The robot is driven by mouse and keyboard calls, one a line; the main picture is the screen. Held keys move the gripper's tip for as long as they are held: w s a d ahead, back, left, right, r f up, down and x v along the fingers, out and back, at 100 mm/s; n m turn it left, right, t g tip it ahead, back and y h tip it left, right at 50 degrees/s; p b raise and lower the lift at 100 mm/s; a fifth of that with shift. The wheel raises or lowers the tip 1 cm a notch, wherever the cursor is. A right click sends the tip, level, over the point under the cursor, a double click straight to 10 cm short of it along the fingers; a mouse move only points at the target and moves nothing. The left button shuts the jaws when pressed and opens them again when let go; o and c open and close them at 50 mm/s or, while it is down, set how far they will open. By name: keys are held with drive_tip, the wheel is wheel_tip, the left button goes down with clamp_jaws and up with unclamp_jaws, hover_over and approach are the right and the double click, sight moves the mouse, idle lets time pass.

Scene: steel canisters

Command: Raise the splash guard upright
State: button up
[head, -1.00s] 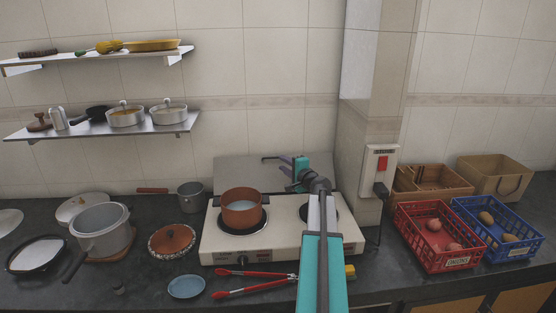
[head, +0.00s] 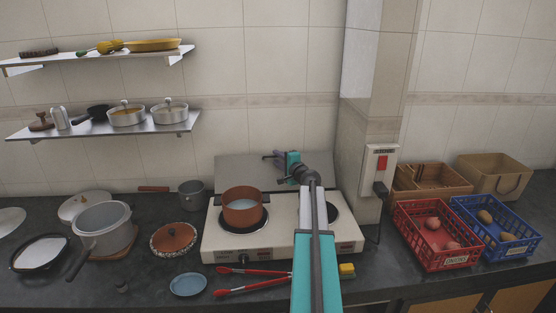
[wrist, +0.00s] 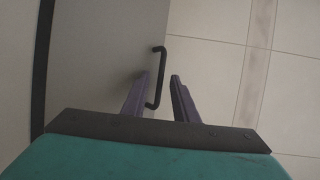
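The splash guard (head: 240,172) is a flat grey panel behind the white stove. I cannot tell its exact tilt from the head view. In the wrist view the grey panel (wrist: 95,70) fills the left, with a dark strip along one side. A black bar handle (wrist: 162,70) stands at its edge, also seen small in the head view (head: 267,156). My gripper (wrist: 160,80) is open, its purple fingers apart. The handle's near end lies between the fingers, closer to the left one. I cannot tell whether they touch it. In the head view my gripper (head: 279,158) is at the panel's upper part.
A copper pot (head: 242,212) with pale contents sits on the stove's (head: 285,240) left burner. Red tongs (head: 255,284) and a yellow sponge (head: 346,270) lie in front. A wall pillar with a switch box (head: 380,160) stands right of the stove. Tiled wall is behind.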

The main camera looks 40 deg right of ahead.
clamp_jaws()
idle(1.3)
